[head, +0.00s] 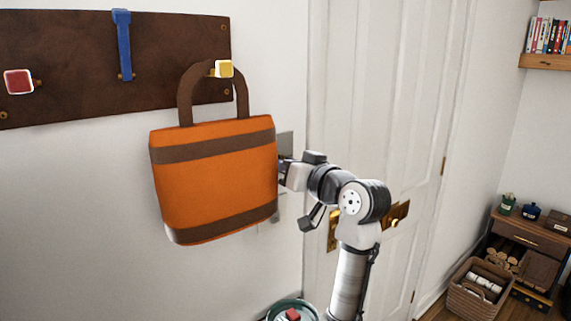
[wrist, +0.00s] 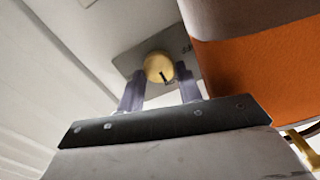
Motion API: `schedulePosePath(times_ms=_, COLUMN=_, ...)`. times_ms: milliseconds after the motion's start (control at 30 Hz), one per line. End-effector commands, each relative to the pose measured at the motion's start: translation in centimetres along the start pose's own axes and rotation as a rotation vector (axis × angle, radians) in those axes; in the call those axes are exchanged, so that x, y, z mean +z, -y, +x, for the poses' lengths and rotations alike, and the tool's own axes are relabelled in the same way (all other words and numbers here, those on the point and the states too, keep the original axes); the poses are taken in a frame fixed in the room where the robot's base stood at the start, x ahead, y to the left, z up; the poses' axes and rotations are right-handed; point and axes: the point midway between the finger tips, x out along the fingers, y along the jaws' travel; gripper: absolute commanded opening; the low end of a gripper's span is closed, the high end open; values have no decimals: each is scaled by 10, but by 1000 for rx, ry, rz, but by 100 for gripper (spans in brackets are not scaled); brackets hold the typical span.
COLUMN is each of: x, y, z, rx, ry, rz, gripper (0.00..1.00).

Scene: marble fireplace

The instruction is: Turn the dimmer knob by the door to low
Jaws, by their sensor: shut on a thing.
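The dimmer knob (wrist: 157,65) is a round brass knob on a grey wall plate (wrist: 127,62), with a dark mark at its lower right in the wrist view. My gripper (wrist: 161,80) has one finger at each side of it and is shut on it. In the head view my gripper (head: 284,171) reaches the wall behind the right edge of an orange bag (head: 215,180). The bag hides the knob and my fingertips there. A strip of the plate (head: 286,142) shows beside the bag. The white door (head: 375,110) stands to the right.
The bag hangs from a yellow hook (head: 224,69) on a brown board (head: 70,60), close beside my gripper; its orange side (wrist: 255,75) fills the wrist view's right. A basket (head: 472,292) and a small cabinet (head: 535,232) stand at the far right. Brass door hardware (head: 333,232) is behind my arm.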

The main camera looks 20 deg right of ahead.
Motion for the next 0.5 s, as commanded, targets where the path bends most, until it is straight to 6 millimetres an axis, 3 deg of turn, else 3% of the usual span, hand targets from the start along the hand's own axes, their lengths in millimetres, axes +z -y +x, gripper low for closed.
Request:
schedulePosePath(times_ms=267, x=0, y=0, z=0, rx=0, ry=0, rz=-1, gripper=12)
schedulePosePath(times_ms=300, x=0, y=0, z=0, rx=0, ry=0, rz=-1, gripper=40)
schedulePosePath(times_ms=333, x=0, y=0, z=0, rx=0, ry=0, rz=-1, gripper=44)
schedulePosePath(times_ms=500, x=0, y=0, z=0, rx=0, ry=0, rz=-1, gripper=44)
